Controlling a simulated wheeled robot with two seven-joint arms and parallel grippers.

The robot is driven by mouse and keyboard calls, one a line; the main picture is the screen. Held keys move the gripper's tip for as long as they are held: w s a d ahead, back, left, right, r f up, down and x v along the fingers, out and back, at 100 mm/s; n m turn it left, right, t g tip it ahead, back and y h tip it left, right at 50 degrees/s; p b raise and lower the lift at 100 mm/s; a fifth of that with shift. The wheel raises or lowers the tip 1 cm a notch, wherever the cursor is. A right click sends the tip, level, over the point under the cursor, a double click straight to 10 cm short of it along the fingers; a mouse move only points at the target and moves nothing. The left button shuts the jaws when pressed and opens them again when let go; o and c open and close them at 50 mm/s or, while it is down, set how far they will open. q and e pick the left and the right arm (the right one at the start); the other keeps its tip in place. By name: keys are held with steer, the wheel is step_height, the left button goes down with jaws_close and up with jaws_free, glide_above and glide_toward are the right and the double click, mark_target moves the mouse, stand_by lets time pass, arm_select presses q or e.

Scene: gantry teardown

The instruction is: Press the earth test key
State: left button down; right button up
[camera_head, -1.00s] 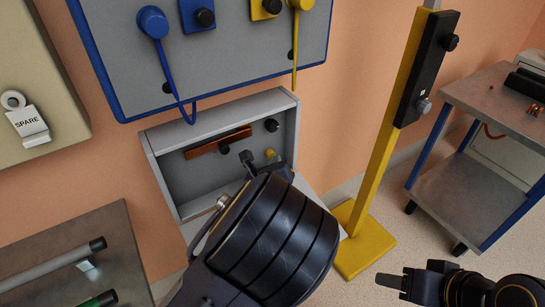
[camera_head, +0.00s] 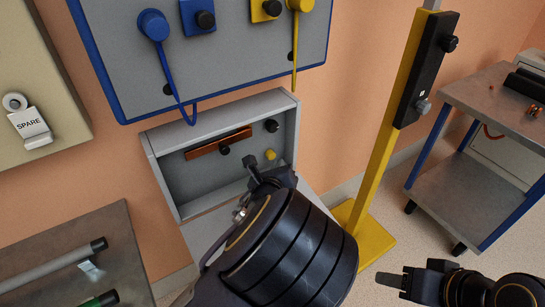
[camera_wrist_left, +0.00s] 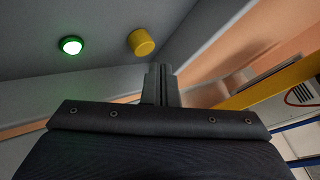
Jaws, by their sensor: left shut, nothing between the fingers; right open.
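A short yellow button (camera_head: 271,154), which looks like the earth test key, sits on the back panel of a grey open box (camera_head: 180,190) low on the wall. It also shows in the left wrist view (camera_wrist_left: 141,42), above and slightly left of the fingertips. My left gripper (camera_head: 251,166) is shut and empty inside the box mouth. Its closed fingers (camera_wrist_left: 160,72) point toward the panel and look apart from the button. My right gripper (camera_head: 391,280) is at the lower right, open and far from the box.
A lit green lamp (camera_wrist_left: 70,45) is left of the button in the wrist view. The box holds a brown bar (camera_head: 218,142) and a black knob (camera_head: 272,125). A yellow post (camera_head: 375,180) stands right of the box; a trolley (camera_head: 470,190) is further right.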

arm_select(q)
steer(key=shift+s+d+p, duration=0.35)
steer(key=shift+s+d, duration=0.55)
steer(key=shift+s, duration=0.25)
steer(key=shift+s+d+p, duration=0.35)
steer(key=shift+s+d, duration=0.5)
steer(key=shift+s, duration=0.4)
steer(key=shift+s, duration=0.1)
